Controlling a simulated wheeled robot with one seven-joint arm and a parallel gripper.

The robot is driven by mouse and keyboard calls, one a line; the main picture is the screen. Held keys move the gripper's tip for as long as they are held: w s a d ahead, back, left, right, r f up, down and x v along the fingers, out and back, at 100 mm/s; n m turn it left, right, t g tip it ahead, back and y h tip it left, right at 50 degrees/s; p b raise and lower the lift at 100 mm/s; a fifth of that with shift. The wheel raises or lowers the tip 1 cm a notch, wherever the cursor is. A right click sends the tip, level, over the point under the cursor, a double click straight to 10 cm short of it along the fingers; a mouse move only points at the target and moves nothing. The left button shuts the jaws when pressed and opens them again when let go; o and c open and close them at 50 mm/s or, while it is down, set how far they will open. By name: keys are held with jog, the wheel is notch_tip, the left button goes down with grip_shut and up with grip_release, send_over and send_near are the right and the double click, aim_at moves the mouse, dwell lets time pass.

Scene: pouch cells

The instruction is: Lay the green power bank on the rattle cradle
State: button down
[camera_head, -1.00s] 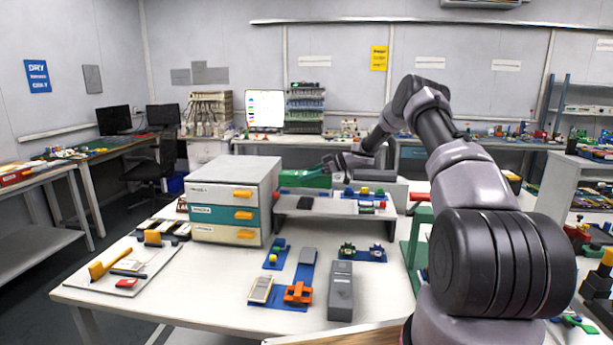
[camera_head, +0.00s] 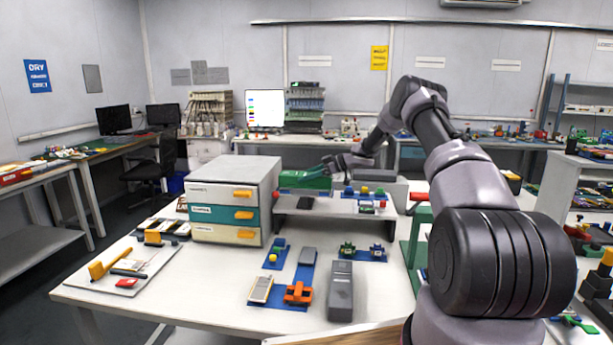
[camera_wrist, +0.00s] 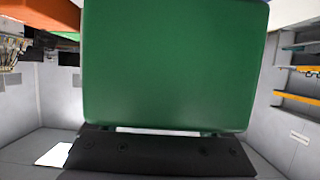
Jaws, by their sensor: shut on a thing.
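The green power bank (camera_wrist: 175,65) fills the upper middle of the wrist view as a broad flat green face. My gripper (camera_wrist: 160,150) shows as a dark bar along its lower edge, shut on it. In the head view my gripper (camera_head: 328,166) is small and far off, above the back of the table. A green shape (camera_head: 303,180) lies just left of and below it, behind the low grey shelf; this appears to be the power bank. The arm partly hides this area. I cannot make out clearly which thing is the rattle cradle.
A drawer cabinet (camera_head: 213,170) stands left of the low shelf (camera_head: 322,207), which carries small coloured parts. Blue holders, an orange clamp (camera_head: 299,293) and a grey block (camera_head: 341,290) are in front. A white tray (camera_head: 100,285) with tools is at left.

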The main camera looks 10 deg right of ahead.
jog(key=shift+f, duration=0.9)
grip_release()
jog(key=shift+f, duration=0.1)
jog(key=shift+d, duration=0.1)
jog(key=v, duration=1)
jog(key=shift+s+d+r, duration=0.15)
jog(key=shift+d+r, duration=0.1)
